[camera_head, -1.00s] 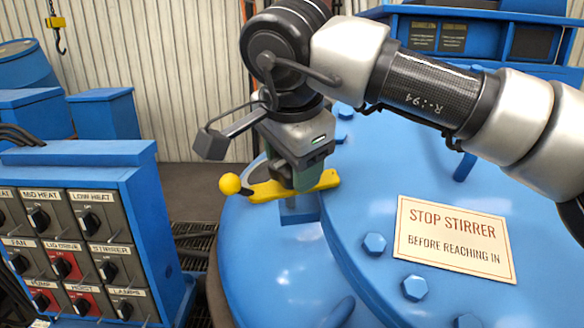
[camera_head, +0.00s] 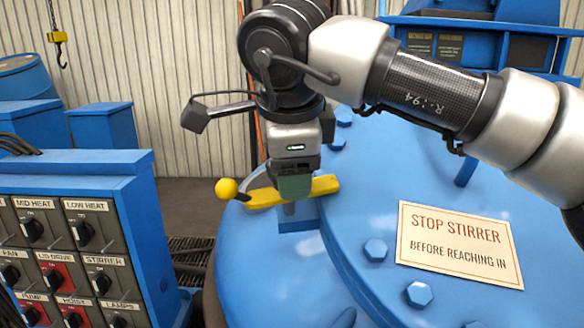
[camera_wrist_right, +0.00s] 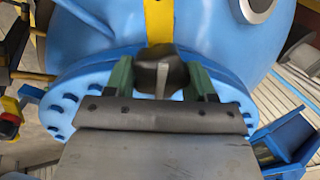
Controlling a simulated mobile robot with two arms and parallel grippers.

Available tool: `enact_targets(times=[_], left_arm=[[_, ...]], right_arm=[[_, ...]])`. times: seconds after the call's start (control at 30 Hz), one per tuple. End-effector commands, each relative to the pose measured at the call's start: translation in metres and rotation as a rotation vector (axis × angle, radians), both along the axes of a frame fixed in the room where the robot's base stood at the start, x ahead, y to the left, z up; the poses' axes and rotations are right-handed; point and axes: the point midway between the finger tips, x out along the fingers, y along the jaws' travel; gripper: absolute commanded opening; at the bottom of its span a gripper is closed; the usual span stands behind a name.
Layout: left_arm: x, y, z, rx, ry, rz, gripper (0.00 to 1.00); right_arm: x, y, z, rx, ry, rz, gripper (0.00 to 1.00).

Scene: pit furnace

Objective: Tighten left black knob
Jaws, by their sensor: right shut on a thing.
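My right gripper (camera_head: 294,187) points down at the blue furnace lid's left edge, over the yellow bar (camera_head: 262,198) with its yellow ball end. Its green fingers (camera_wrist_right: 163,82) are shut on a black knob (camera_wrist_right: 160,66), which shows between them in the right wrist view with a light pin in front of it. In the head view the gripper hides the knob. The yellow bar also shows behind the knob in the wrist view (camera_wrist_right: 158,20). My left gripper is not in view.
A blue control panel (camera_head: 140,225) with several black switches stands at the left. Blue bolts and a "STOP STIRRER" sign (camera_head: 458,245) are on the blue lid (camera_head: 380,300).

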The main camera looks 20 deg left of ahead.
Motion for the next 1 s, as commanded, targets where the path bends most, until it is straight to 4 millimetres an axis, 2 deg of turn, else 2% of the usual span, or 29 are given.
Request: enact_targets(times=[0.3, 0.33, 0.5, 0.8, 0.87, 1.0], left_arm=[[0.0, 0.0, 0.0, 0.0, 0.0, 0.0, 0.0], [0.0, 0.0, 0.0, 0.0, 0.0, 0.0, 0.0], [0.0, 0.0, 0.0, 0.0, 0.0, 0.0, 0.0], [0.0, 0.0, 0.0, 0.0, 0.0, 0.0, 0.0], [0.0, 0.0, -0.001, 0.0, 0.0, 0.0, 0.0], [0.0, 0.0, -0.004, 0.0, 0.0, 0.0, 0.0]], right_arm=[[0.001, -0.001, 0.003, 0.006, -0.003, -0.008, 0.31], [0.001, -0.001, 0.003, 0.007, -0.003, -0.007, 0.56], [0.001, 0.0, 0.002, 0.004, -0.002, -0.005, 0.8], [-0.001, 0.0, 0.003, 0.003, -0.001, -0.003, 0.8], [-0.002, -0.001, 0.007, 0.004, -0.002, -0.003, 0.8], [-0.011, -0.003, 0.028, 0.004, -0.004, -0.003, 0.8]])
